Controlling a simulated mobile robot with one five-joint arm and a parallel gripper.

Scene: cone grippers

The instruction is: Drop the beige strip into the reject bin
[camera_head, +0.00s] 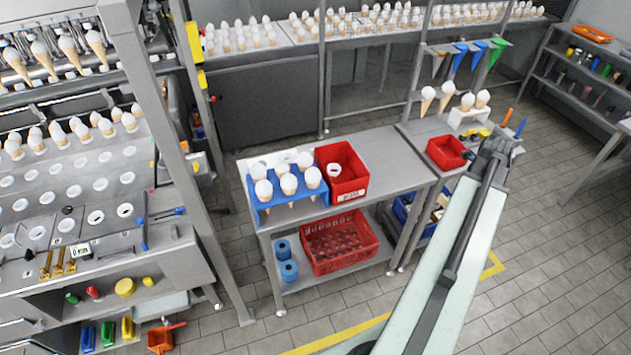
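My arm reaches up from the bottom right, and my gripper (497,145) is at its far end, over the right part of the right-hand bench. The gripper is small and dark, so I cannot tell whether its fingers are open or shut. I cannot clearly make out a beige strip. A red open bin (350,187) with a pale label on its front stands on the middle bench, and a white ring-like piece lies inside. A smaller red bin (447,152) stands left of my gripper. I cannot read which is the reject bin.
A blue rack (262,212) of white-topped cones stands left of the labelled bin. A red crate (338,245) and blue rolls (288,270) sit on the shelf below. A blue bin (405,209) is under the right bench. A cone machine fills the left. Tiled floor is clear at right.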

